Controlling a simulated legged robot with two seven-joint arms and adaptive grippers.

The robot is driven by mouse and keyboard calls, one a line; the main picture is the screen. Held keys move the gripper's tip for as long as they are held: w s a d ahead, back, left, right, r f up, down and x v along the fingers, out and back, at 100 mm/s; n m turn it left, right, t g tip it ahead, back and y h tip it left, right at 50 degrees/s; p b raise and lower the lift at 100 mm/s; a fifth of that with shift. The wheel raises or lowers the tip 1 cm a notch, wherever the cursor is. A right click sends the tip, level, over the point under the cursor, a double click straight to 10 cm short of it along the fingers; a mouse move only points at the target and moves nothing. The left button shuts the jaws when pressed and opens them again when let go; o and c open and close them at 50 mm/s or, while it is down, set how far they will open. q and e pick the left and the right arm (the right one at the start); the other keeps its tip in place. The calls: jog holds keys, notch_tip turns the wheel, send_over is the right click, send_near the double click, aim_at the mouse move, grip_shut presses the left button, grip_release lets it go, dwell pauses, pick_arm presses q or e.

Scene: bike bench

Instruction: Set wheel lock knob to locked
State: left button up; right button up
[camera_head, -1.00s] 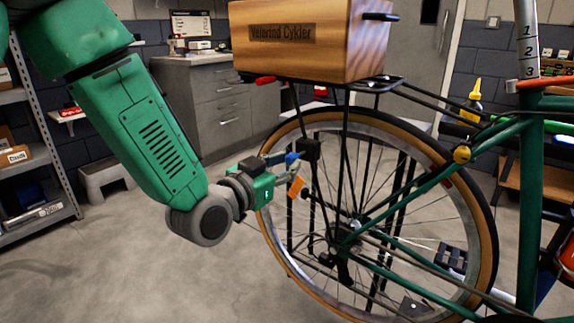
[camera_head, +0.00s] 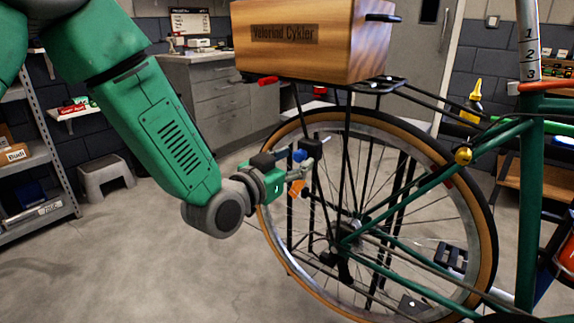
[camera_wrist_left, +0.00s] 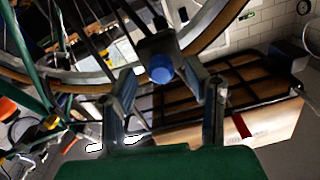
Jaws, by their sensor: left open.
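The blue knob (camera_wrist_left: 160,70) sits on a dark block (camera_wrist_left: 157,45) beside the rear wheel (camera_wrist_left: 60,82). My left gripper (camera_wrist_left: 170,84) is open, with one finger on each side of the knob. I cannot tell whether either finger touches it. In the head view, my left gripper (camera_head: 305,170) is at the left side of the wheel (camera_head: 480,190), below the wooden box. The blue knob (camera_head: 300,155) shows at its fingers, and the block is largely hidden there. Which setting the knob is in cannot be read. My right gripper is out of view.
A wooden box (camera_head: 310,55) stands on the rear rack (camera_head: 375,86) above the gripper. Spokes and rack struts are close to the fingers. A step stool (camera_head: 104,178) and a shelf (camera_head: 38,200) stand at the left. The floor between is clear.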

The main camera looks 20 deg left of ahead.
pick_arm(q)
jog(key=v, duration=1.1)
jog(key=shift+s, duration=0.3)
jog(key=shift+a+f, duration=0.1)
jog(key=shift+f, duration=0.05)
jog(key=s+a+f+n+g+y+p, duration=0.15)
jog(key=s+f+g+p, duration=0.3)
jog(key=f, duration=0.45)
jog(key=s+a+f+n+g+y+p, duration=0.1)
jog(key=s+a+f+g+y+p, duration=0.25)
jog(key=f, duration=0.55)
jog(key=s+a+f+n+g+p, duration=0.1)
jog(key=s+f+g, duration=0.1)
jog(key=s, duration=0.4)
jog(key=s+a+f+g+p, duration=0.1)
jog(key=s+f+g, duration=0.2)
jog(key=s, duration=0.4)
jog(key=s+a+f+n+g+y+p, duration=0.1)
jog(key=s+f+g, duration=0.2)
jog(key=s, duration=0.4)
jog(key=shift+s+a+n, duration=0.2)
jog(key=shift+n, duration=0.15)
jog(key=shift+w+f, duration=0.1)
jog(key=shift+w, duration=0.05)
